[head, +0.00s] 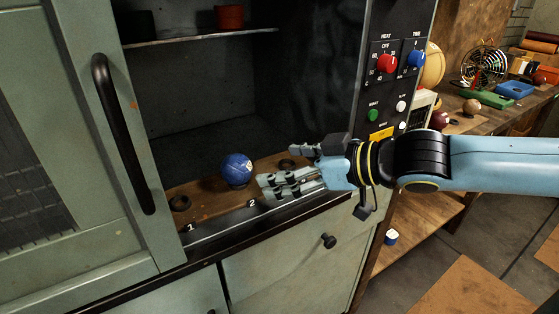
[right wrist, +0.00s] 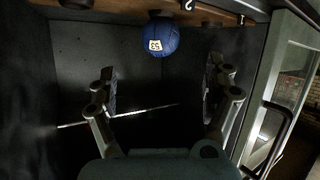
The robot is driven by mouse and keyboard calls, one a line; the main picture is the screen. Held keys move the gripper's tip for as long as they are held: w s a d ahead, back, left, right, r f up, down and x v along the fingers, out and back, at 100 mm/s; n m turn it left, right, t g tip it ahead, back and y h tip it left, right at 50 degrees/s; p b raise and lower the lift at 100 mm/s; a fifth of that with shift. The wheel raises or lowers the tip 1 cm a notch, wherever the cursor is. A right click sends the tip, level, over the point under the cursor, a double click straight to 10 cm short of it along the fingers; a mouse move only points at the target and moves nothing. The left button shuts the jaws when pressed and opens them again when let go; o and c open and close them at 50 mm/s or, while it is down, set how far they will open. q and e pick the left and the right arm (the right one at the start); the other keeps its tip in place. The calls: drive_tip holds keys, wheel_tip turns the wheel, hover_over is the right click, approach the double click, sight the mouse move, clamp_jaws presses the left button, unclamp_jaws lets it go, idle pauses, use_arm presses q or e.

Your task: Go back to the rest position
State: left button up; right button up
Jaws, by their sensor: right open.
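My right gripper (head: 295,168) reaches in from the right to the front of an open cabinet. Its fingers are spread and nothing is between them; it also shows open in the right wrist view (right wrist: 162,88). A blue leather ball (head: 236,169) sits on the wooden board (head: 214,203) inside the cabinet, left of the fingertips and apart from them. In the right wrist view the ball (right wrist: 162,37) shows a white number label, beyond the gap between the fingers. My left gripper is not in view.
The cabinet door (head: 115,130) with a black handle stands open at left. A shelf (head: 200,38) above holds a red pot (head: 230,17). The control panel (head: 392,75) rises just behind my right wrist. A workbench (head: 480,120) with a fan stands at right. Open floor lies below my arm.

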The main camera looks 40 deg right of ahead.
drive_tip(key=s+a+f+m+g+h, duration=0.2)
drive_tip(key=s+a+f+g, duration=0.1)
drive_tip(key=s+g, duration=0.3)
drive_tip(key=s+a+f+m+g+h, duration=0.1)
drive_tip(key=s+a+f+g+h, duration=0.2)
drive_tip(key=s, duration=0.6)
wheel_tip(320, 180, down, 31)
drive_tip(key=s+d+g+b, duration=0.2)
drive_tip(key=s+b, duration=0.1)
drive_tip(key=b, duration=0.2)
drive_tip(key=s+d+f+g+b, duration=0.1)
drive_tip(key=s+f+b, duration=0.2)
drive_tip(key=s+f, duration=1.5)
drive_tip(key=shift+d+f+m+y, duration=0.15)
drive_tip(key=shift+f+m+y, duration=0.2)
drive_tip(key=shift+f, duration=0.45)
